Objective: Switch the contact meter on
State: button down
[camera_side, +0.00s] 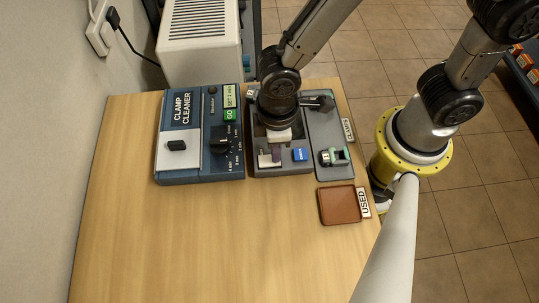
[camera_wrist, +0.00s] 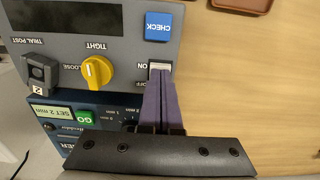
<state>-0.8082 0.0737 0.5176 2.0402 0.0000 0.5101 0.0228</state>
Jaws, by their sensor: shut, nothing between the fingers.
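The contact meter is the grey box (camera_side: 262,171) in the middle of the bench, and its panel (camera_wrist: 120,57) fills the upper left of the wrist view. A pale switch (camera_wrist: 160,66) sits between the ON and OFF marks; I cannot tell which way it is set. The meter's display (camera_wrist: 75,16) looks dark. My gripper (camera_wrist: 160,84) is shut and empty, its purple fingers pointing at the switch. The fingertips are right at the switch's near, OFF-side edge; whether they touch is unclear. In the side view my gripper (camera_side: 276,155) is low over the meter, hiding part of it.
Beside the switch are a blue CHECK button (camera_wrist: 158,27), a yellow TIGHT/LOOSE knob (camera_wrist: 97,71) and a dark trial post (camera_wrist: 38,70). The blue clamp cleaner (camera_side: 172,168) stands left. A grey clamp tray (camera_side: 327,130) and brown USED tray (camera_side: 337,205) lie right. The front bench is clear.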

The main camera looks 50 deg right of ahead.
jog(key=shift+f, duration=0.3)
jog(key=shift+r, duration=3.55)
jog(key=w+d+r+m+t+y, duration=0.1)
jog(key=w+d+r+m+t, duration=0.35)
jog(key=d+r, duration=0.7)
jog(key=s+d+r+m+t+h, duration=0.1)
jog(key=s+d+r+m, duration=0.2)
jog(key=s+d, duration=0.6)
jog(key=shift+s+d+m, duration=0.15)
jog(key=shift+d+m, duration=0.6)
jog(key=shift+d, duration=0.1)
